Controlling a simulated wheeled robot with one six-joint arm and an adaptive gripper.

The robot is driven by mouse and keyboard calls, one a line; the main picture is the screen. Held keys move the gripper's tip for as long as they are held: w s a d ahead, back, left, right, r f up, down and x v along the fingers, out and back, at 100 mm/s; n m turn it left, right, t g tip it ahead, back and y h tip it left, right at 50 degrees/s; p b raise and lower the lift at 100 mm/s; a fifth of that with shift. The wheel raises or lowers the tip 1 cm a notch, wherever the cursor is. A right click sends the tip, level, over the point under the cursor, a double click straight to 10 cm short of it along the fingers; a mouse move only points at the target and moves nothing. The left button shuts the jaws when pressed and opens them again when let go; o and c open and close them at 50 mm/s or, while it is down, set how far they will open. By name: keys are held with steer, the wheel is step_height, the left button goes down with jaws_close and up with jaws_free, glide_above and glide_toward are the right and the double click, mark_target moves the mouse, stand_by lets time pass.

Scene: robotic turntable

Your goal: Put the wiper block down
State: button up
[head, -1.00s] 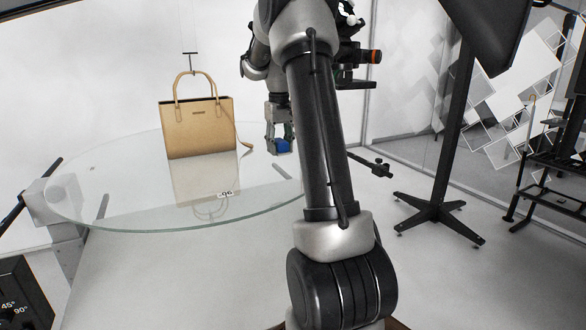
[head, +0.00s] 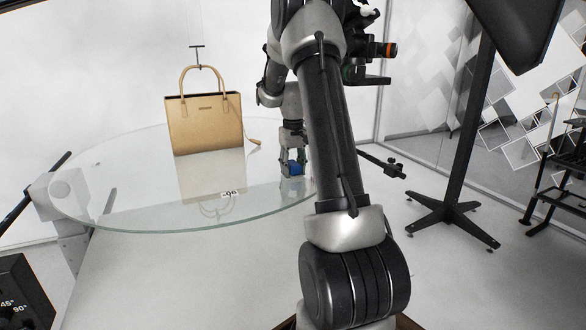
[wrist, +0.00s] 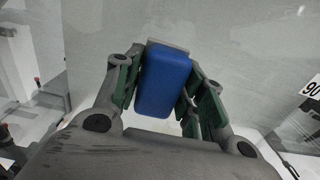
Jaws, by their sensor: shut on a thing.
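The blue wiper block (wrist: 163,80) is between the green-padded fingers of my gripper (wrist: 165,92) in the wrist view. A grey strip shows along its far edge. In the head view, my gripper (head: 292,165) points down with the small blue block (head: 295,169) at its tips, near the right edge of the glass turntable (head: 110,205). My gripper is shut on the block. I cannot tell whether the block touches the glass.
A tan handbag (head: 205,125) stands on the turntable, left of my gripper. A "90" label (head: 230,194) is on the front of the glass. A black stand (head: 440,212) with a wide foot is on the floor at right.

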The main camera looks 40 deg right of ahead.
mark_target(293, 163)
steer(key=shift+f, duration=0.15)
steer(key=o, duration=1)
steer(key=shift+o, duration=0.2)
step_height(293, 163, up, 12)
